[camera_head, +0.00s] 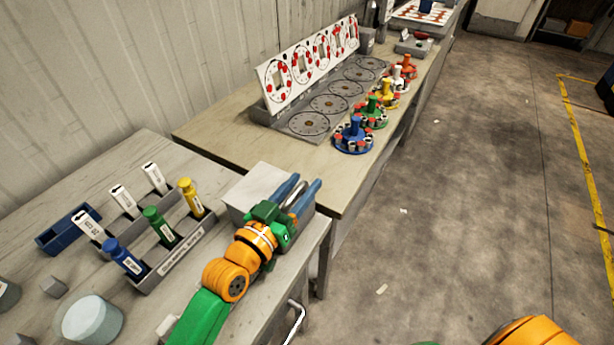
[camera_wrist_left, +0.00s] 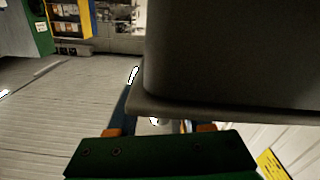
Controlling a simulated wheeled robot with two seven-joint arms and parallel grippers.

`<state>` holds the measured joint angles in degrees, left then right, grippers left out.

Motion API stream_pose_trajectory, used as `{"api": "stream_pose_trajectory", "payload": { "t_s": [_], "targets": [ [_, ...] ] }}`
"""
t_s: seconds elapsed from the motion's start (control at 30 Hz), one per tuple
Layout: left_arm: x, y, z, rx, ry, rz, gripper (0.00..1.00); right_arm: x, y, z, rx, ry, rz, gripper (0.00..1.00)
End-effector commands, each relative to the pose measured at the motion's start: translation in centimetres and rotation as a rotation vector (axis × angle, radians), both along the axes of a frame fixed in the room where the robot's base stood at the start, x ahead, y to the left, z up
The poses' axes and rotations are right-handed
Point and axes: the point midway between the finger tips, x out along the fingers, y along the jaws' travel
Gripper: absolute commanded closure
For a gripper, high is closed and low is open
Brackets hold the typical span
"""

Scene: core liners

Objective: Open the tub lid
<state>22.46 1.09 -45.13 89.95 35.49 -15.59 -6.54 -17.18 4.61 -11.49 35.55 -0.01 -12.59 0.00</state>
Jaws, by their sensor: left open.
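A pale grey box-shaped tub (camera_head: 252,190) with a light flat top stands at the right end of the near bench. My left gripper (camera_head: 297,193) is open, its two blue fingers reaching over the tub's right side. A small looped part shows between the fingers; I cannot tell whether it belongs to the lid. In the left wrist view a large dark grey body, likely the tub (camera_wrist_left: 230,60), with a protruding rim looms close in front of the fingers. The gripper hides part of the tub, and contact is unclear. My right gripper is out of view.
A grey rack (camera_head: 172,262) with blue, green and yellow tubes and white labels stands left of the tub. A pale round container (camera_head: 93,318) is at lower left, near a blue tray (camera_head: 65,230). Coloured carousels line the far bench (camera_head: 225,130). Floor at right is open.

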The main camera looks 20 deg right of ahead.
Motion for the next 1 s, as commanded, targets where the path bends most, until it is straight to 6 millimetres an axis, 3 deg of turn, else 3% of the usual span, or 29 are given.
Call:
{"api": "stream_pose_trajectory", "payload": {
  "t_s": [0.2, 0.27, 0.4, 1.0],
  "targets": [
    [-0.01, -0.01, -0.01, 0.000, 0.000, 0.000, 0.50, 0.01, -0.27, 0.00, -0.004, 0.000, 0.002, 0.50],
    [-0.01, -0.01, -0.01, 0.000, 0.000, 0.000, 0.64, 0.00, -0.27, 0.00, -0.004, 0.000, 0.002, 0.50],
    [-0.01, -0.01, -0.02, 0.001, 0.001, 0.000, 1.00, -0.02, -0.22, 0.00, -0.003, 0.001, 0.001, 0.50],
    [-0.03, -0.03, -0.06, 0.001, 0.001, -0.001, 1.00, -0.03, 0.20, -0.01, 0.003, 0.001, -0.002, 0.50]
  ]
}}
